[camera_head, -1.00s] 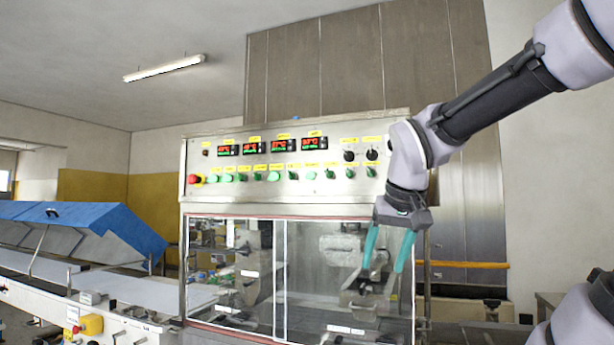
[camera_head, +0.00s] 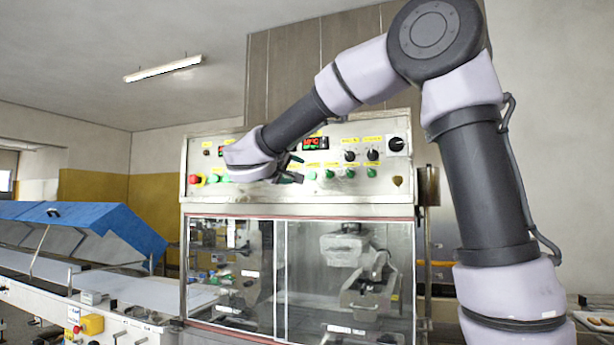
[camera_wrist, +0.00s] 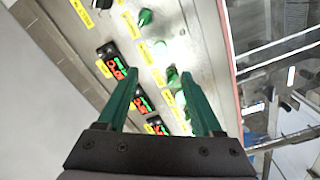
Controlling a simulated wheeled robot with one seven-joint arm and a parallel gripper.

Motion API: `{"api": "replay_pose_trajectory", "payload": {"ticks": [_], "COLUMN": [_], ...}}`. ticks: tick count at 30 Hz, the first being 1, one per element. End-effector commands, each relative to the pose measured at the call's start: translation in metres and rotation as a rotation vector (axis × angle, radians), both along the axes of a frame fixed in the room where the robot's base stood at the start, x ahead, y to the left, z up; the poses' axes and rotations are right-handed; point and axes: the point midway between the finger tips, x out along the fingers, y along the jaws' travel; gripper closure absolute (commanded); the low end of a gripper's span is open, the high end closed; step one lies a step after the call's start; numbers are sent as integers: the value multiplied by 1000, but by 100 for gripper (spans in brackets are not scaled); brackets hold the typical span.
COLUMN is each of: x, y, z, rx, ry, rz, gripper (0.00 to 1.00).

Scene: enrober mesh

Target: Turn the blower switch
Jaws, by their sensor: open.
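The control panel (camera_head: 405,178) carries a row of green switches with yellow labels. A green switch (camera_head: 350,173) shows right of my gripper. My gripper (camera_head: 292,172) is at the panel's middle, and my wrist hides the switches and displays behind it. In the wrist view my gripper (camera_wrist: 160,75) is open, with its two green fingers reaching toward the panel. A green switch (camera_wrist: 172,76) appears between the fingertips, and another green switch (camera_wrist: 145,17) lies beyond them. I cannot read which label is the blower's, nor tell whether the fingers touch anything.
Red-lit displays (camera_wrist: 117,66) sit beside the switch row. Black knobs (camera_head: 372,154) are at the panel's right, and a red emergency button (camera_head: 194,179) at its left. Glass doors (camera_head: 345,275) lie below. A blue-covered conveyor (camera_head: 90,225) stands at left.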

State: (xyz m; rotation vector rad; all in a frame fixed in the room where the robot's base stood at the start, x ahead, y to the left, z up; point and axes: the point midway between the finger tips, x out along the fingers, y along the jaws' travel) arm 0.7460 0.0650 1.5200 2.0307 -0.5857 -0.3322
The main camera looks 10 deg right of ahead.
Motion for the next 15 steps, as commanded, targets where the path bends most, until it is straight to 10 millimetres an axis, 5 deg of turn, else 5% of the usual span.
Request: {"api": "replay_pose_trajectory", "payload": {"ticks": [15], "x": [74], "y": [-49], "z": [-1], "rx": [-1], "ry": [4], "rz": [-4], "gripper": [32]}}
